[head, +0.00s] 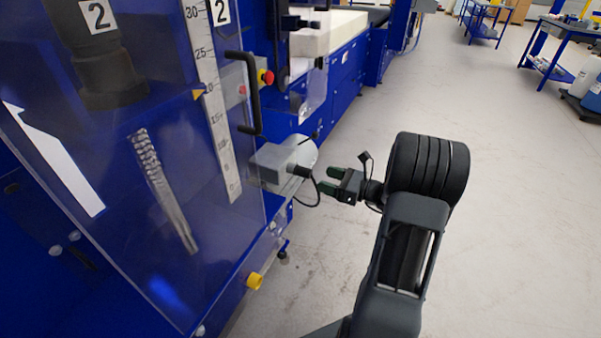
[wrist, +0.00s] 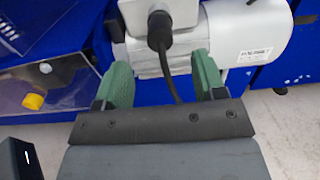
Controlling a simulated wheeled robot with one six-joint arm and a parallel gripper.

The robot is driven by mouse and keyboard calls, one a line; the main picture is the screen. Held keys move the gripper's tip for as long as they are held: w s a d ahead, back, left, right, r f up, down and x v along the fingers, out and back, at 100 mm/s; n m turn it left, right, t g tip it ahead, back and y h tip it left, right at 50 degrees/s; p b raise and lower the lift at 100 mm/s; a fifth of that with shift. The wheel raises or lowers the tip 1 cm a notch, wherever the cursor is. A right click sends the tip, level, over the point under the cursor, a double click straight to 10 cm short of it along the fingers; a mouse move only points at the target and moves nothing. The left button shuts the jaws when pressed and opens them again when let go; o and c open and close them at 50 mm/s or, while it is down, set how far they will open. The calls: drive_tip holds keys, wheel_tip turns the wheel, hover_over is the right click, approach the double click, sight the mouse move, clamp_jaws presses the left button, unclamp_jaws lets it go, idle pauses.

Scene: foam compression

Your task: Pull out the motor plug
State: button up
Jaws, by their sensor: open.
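The motor plug (wrist: 160,28) is a black connector with a black cable, seated in the grey box (wrist: 185,15) on the silver motor (wrist: 225,42). In the head view the plug (head: 300,171) sticks out of the motor's box (head: 274,163) toward my gripper. My gripper (head: 330,179) is open, with green fingers, to the right of the plug and apart from it. In the wrist view my gripper (wrist: 160,78) has its fingers left and right of the cable, which runs down between them. Nothing is held. The plug's contact end is hidden in the box.
The blue machine (head: 345,85) with a clear cover (head: 120,200), black handle (head: 250,95) and red button (head: 266,77) stands to the left. A yellow knob (head: 255,280) sits low on it. The grey floor (head: 500,200) to the right is free.

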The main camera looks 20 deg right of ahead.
sight(311, 174)
drive_tip(key=shift+x, duration=4.1)
clamp_jaws()
drive_tip(key=shift+s, duration=0.1)
drive_tip(key=shift+p+v, duration=0.35)
drive_tip(key=shift+v, duration=2.5)
drive_tip(key=shift+d, duration=0.1)
